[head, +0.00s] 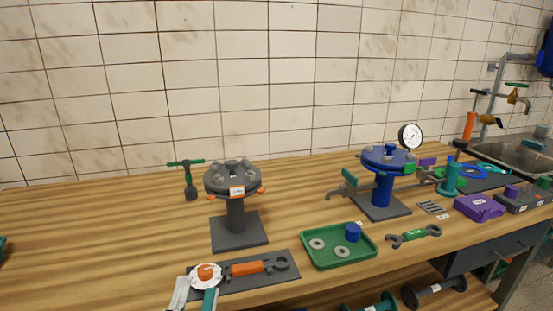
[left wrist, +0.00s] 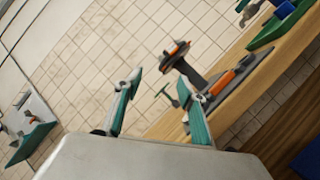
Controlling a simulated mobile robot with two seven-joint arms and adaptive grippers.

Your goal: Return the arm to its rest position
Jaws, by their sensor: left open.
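My left gripper (head: 195,291) shows at the bottom of the head view, in front of the left end of a dark mat (head: 285,281), with a pale finger and a teal finger. In the left wrist view its two teal fingers (left wrist: 158,96) stand well apart, with nothing held between them. The right finger overlaps the near part of the bench there. Most of the left arm lies outside the head view. My right gripper is in neither view.
A grey flange stand (head: 235,215), an orange-handled wrench (head: 248,267), a green tray (head: 322,261) and a blue flange stand (head: 383,190) are on the wooden bench. The bench's left part (head: 90,240) is mostly clear.

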